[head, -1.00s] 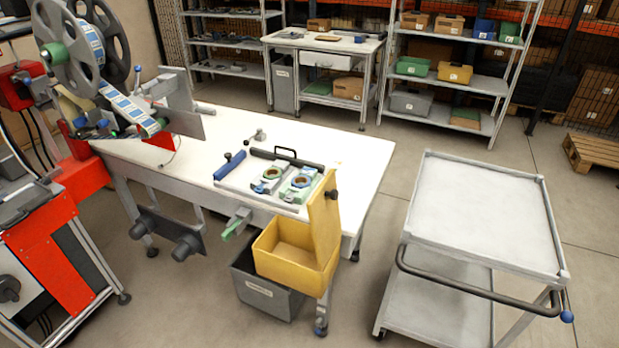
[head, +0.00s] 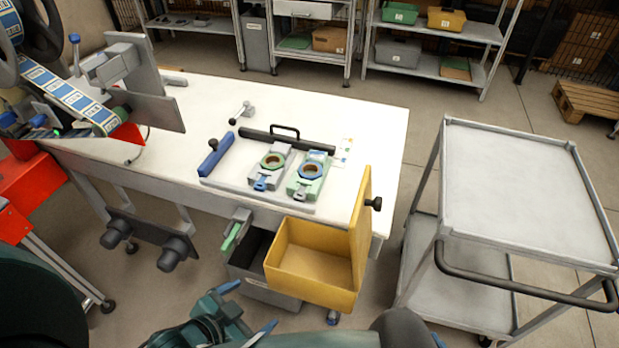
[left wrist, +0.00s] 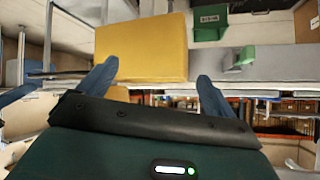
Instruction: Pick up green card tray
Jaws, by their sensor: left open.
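A green tray-like piece (head: 309,178) with a blue ring and round opening lies on the plate on the white table in the head view. A greyer, similar piece (head: 268,166) lies beside it at its left. I cannot tell from looks alone which thing is called the green card tray. My left gripper (head: 245,308) is open and empty at the bottom of the head view, in front of the table and low. In the left wrist view, its two blue fingers (left wrist: 155,85) stand wide apart with nothing between them. Only a blue tip and dark rounded part, possibly my right arm, show at the bottom.
A yellow bin (head: 312,283) and a grey bin (head: 262,291) hang at the table's front, beside a green-handled clamp (head: 236,232). A grey cart (head: 525,190) stands at right. A reel machine (head: 60,90) stands at left. A green bin (head: 400,13) sits on the back shelf.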

